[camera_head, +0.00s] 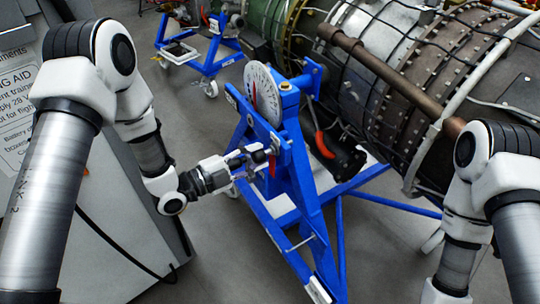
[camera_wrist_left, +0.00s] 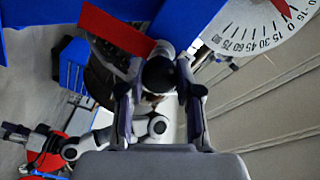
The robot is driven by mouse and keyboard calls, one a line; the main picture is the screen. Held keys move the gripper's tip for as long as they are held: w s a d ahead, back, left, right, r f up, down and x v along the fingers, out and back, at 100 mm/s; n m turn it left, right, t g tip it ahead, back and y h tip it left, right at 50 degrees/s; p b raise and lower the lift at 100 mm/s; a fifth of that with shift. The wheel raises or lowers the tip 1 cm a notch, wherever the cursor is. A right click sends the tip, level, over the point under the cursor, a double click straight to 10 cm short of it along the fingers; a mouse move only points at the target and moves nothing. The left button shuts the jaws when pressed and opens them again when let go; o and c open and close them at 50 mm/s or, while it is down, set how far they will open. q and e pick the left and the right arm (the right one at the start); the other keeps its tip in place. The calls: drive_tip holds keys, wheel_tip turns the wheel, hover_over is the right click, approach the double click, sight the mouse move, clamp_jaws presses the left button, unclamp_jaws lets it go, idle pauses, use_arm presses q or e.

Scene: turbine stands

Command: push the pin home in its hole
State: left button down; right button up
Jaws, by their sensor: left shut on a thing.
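My left gripper (camera_head: 262,156) reaches in from the left to the blue stand and is shut on the dark knob of the pin (camera_wrist_left: 158,75). In the left wrist view the round black knob sits between the two fingertips (camera_wrist_left: 160,88). The pin's shank and its hole are hidden behind the knob, so I cannot tell how deep the pin sits. A white dial with degree marks (camera_head: 263,95) is on the stand, just above the gripper. My right gripper is out of the head view; a small dark arm end (camera_wrist_left: 15,132) shows at the left of the left wrist view, too small to read.
The blue turbine stand (camera_head: 325,225) carries a large engine (camera_head: 400,75) at the right. A red part (camera_wrist_left: 115,28) is close to the fingers in the left wrist view. A grey cabinet (camera_head: 20,80) stands at the left. Bare floor (camera_head: 215,250) lies before the stand.

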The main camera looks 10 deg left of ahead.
use_arm(q)
drive_tip(key=shift+s+a, duration=0.3)
drive_tip(key=shift+a, duration=0.05)
drive_tip(key=shift+p+v, duration=0.3)
drive_tip(key=shift+v, duration=1.1)
drive_tip(key=shift+p+v, duration=0.75)
drive_tip(key=shift+v, duration=1.55)
drive_tip(key=shift+w, duration=0.1)
